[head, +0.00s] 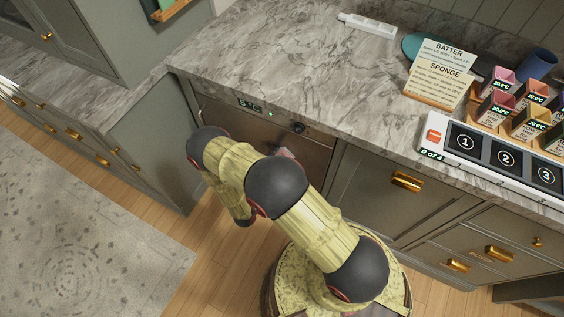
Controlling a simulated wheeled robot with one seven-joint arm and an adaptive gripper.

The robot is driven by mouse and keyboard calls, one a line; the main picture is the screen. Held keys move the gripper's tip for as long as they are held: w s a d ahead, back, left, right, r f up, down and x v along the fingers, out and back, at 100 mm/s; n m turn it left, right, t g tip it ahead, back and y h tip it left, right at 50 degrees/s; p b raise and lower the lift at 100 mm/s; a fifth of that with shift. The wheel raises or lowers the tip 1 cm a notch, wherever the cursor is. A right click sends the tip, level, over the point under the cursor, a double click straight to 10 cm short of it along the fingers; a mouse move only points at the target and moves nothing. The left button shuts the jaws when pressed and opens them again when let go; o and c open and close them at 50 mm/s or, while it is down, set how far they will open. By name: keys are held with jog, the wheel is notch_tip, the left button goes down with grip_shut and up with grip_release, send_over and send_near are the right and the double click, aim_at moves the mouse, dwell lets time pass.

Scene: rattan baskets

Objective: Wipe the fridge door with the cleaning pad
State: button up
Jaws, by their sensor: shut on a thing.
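The fridge door (316,148) is the dark, shiny front panel under the counter, left of the grey-green cabinets. A small display reading about 5 °C (250,105) and a dark knob (298,128) sit along its top. My arm's dark elbow joints and yellow-green links cover much of the door. A small pinkish-grey thing (286,153) shows just above the middle joint, in front of the door. It may be the cleaning pad, but too little shows to be sure. My gripper is hidden behind my arm, so its contact with the door cannot be seen.
The marble counter (290,60) is mostly clear above the fridge, with a white stick-like object (368,24) at the back. At right are a recipe card (440,75), coloured boxes (530,122) and a numbered tray (432,152). Brass-handled cabinets (406,181) stand right of the fridge.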

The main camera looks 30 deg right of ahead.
aim_at(260, 140)
jog(key=shift+w+a+b, duration=0.35)
jog(key=shift+w+a, duration=0.25)
jog(key=shift+w, duration=0.25)
jog(key=shift+w+a+b, duration=0.3)
jog(key=shift+w+a, duration=0.3)
jog(key=shift+w, duration=0.2)
jog(key=shift+w+a+r+b, duration=0.1)
jog(key=shift+w+a+b, duration=0.1)
jog(key=shift+w+a, duration=0.3)
jog(key=shift+w+a+b, duration=0.2)
jog(key=shift+w+a, duration=0.1)
jog(key=shift+w, duration=0.4)
jog(key=shift+w+a, duration=0.45)
jog(key=shift+w, duration=0.15)
jog(key=shift+c, duration=1.2)
jog(key=shift+w+a+b, duration=0.6)
jog(key=shift+w, duration=0.15)
jog(key=shift+d+r+p, duration=0.15)
jog(key=shift+r+p, duration=0.9)
jog(key=shift+r, duration=0.35)
jog(key=s+d+p, duration=0.3)
jog(key=s+d, duration=0.4)
jog(key=s, duration=0.3)
jog(key=shift+f, duration=0.15)
jog(key=shift+a, duration=0.1)
